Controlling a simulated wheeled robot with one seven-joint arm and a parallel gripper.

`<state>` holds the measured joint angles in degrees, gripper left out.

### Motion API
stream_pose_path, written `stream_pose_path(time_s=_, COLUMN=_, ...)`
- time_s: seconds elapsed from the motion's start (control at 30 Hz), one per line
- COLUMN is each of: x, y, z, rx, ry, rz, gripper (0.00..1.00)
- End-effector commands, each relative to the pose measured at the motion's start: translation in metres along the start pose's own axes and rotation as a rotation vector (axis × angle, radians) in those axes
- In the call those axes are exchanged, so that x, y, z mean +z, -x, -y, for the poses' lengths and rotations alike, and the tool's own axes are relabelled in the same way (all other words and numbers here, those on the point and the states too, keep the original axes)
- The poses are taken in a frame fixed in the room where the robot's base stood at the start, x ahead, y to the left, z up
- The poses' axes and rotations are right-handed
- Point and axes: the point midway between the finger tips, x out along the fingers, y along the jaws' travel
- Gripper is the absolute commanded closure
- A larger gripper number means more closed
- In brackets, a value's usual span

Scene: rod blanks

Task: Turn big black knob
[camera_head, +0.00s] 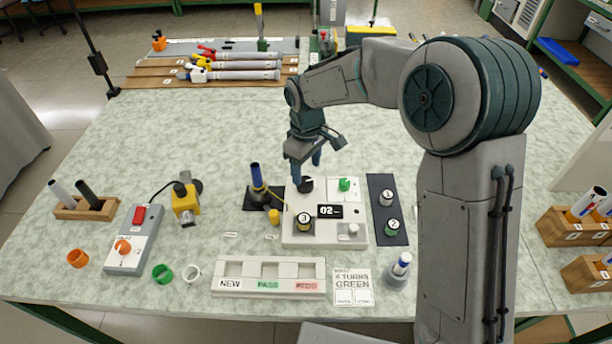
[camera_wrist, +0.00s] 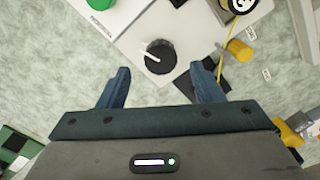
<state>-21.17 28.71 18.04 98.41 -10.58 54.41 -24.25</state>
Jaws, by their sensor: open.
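The big black knob (camera_wrist: 159,57) is round with a white pointer line. It sits on a corner of the white panel box (camera_wrist: 128,22), and in the head view the knob (camera_head: 306,184) is at the box's back left, partly behind my gripper. My gripper (camera_head: 306,168) points down at the knob. In the wrist view its two blue fingers (camera_wrist: 160,88) are apart and empty, with the knob between and just beyond their tips. I see no contact with the knob.
A blue-topped post (camera_head: 257,178) stands close left of the box. A black mat (camera_head: 388,234) with numbered cylinders lies right.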

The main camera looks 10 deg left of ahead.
Motion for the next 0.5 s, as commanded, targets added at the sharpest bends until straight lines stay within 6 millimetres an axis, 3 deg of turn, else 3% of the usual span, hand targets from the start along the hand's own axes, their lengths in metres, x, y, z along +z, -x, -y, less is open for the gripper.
stream_pose_path(time_s=0.2, x=-0.001, y=0.052, z=0.0, rx=0.003, ry=-0.001, rz=-0.004, gripper=0.4)
stream_pose_path(time_s=0.5, x=-0.001, y=0.088, z=0.0, rx=0.0, ry=0.0, rz=-0.002, gripper=0.4)
